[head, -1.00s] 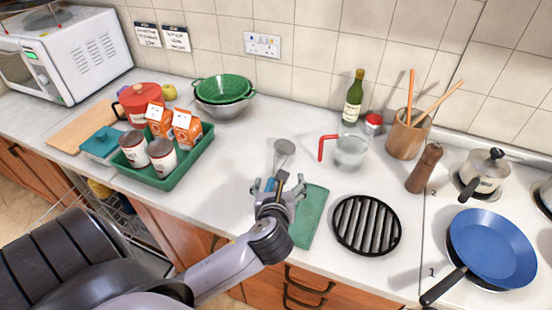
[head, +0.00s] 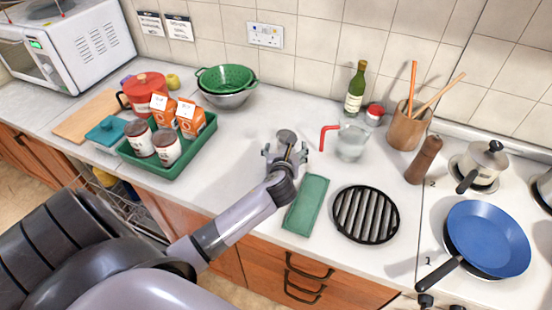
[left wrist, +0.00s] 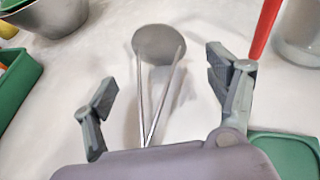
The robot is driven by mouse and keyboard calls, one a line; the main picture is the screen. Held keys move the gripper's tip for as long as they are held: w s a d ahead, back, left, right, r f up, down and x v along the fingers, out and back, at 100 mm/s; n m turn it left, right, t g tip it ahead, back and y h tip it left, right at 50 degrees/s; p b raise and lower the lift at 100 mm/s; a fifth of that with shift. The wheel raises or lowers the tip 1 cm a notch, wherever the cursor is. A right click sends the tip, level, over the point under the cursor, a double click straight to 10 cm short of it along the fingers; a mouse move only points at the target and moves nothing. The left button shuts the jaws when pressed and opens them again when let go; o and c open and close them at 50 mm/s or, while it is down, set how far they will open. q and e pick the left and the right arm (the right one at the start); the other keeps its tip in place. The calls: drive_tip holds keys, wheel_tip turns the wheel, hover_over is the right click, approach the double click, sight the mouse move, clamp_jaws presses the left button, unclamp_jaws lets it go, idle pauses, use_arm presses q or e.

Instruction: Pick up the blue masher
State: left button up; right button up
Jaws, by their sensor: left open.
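The masher lies on the white counter, with its round grey metal head (head: 286,134) pointing to the wall. In the left wrist view its round head (left wrist: 158,44) and two thin rods show, running down between my fingers. Its handle is hidden behind my gripper, so I see no blue on it now. My left gripper (head: 285,153) is open over the masher, one finger on each side of the rods. In the left wrist view the open left gripper (left wrist: 162,76) holds nothing. My right gripper is not in view.
A green cloth (head: 306,204) and a black round grate (head: 366,214) lie to the right. A measuring jug (head: 351,143) with a red handle stands close behind. A green tray (head: 186,158) with cans and cartons is at the left, with bare counter between.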

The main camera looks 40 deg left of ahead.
use_arm(q)
drive_tip(key=x, duration=0.3)
drive_tip(key=shift+w+a+r+p, duration=0.1)
drive_tip(key=shift+w+a+p, duration=0.05)
drive_tip(key=shift+w+p, duration=0.2)
drive_tip(key=shift+w+a+f, duration=0.15)
drive_tip(key=shift+w+f, duration=0.05)
drive_tip(key=shift+w, duration=0.2)
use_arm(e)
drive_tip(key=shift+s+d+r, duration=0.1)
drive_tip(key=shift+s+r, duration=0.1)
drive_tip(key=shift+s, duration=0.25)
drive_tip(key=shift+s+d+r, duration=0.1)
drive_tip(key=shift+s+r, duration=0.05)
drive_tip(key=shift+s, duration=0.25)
use_arm(q)
drive_tip(key=shift+c, duration=0.3)
drive_tip(key=c, duration=1.3)
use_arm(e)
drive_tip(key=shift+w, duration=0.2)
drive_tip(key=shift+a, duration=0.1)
